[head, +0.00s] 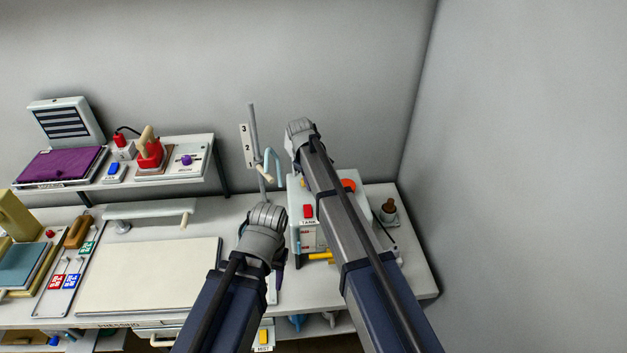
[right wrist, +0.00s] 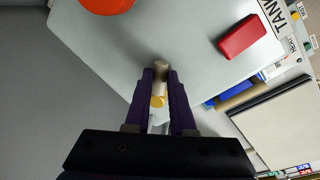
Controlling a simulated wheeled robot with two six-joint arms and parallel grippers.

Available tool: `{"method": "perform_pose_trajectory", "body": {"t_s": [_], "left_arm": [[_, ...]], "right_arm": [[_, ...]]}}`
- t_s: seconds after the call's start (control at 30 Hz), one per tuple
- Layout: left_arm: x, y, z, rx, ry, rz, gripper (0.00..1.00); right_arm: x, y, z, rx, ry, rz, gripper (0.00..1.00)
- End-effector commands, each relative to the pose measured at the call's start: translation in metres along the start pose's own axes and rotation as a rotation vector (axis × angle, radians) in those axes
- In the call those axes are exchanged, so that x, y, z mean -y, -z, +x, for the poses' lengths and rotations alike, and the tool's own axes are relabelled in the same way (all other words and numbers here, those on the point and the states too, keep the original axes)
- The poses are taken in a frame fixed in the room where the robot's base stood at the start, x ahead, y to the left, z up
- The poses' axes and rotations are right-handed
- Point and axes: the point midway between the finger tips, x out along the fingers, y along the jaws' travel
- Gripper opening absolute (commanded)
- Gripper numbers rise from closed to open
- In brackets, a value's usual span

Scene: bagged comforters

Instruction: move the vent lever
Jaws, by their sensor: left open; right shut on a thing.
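A pale, short cylindrical handle (right wrist: 161,68), likely the vent lever, shows in the right wrist view beside the edge of the grey tank unit's top. My right gripper (right wrist: 160,78) is shut on it, one purple finger on each side. A yellow rounded part shows between the fingers. In the head view my right arm covers this spot, so the handle and right fingertips are hidden there. The tank unit (head: 309,236) carries a red button (head: 307,211) and an orange-red knob (head: 348,186). My left gripper (head: 281,268) is open, low beside the tank unit's left side, largely hidden by its wrist.
A gauge post with a pale-handled lever (head: 265,173) and a light blue bent pipe (head: 272,165) stand left of the tank unit. A large cream board (head: 150,275) lies on the bench. A raised shelf (head: 200,150) holds a red iron-like tool (head: 150,155). The wall is close on the right.

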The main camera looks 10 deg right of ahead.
Motion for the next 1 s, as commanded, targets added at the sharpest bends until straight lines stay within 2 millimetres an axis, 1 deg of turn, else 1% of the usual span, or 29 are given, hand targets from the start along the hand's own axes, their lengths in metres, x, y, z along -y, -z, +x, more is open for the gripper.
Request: {"method": "perform_pose_trajectory", "body": {"t_s": [0.2,0.43,0.7,1.0], "left_arm": [[0.0,0.0,0.0,0.0,0.0,0.0,0.5],[0.0,0.0,0.0,0.0,0.0,0.0,0.5],[0.0,0.0,0.0,0.0,0.0,0.0,0.5],[0.0,0.0,0.0,0.0,0.0,0.0,0.5]], "right_arm": [[0.0053,0.0017,-0.001,0.028,0.0,0.14,0.0],[0.0088,0.0027,-0.0017,0.048,0.0,0.235,0.0],[0.0104,0.0033,-0.002,0.055,0.0,0.279,0.0],[0.0105,0.0033,-0.0021,0.056,0.001,0.282,0.0]]}}
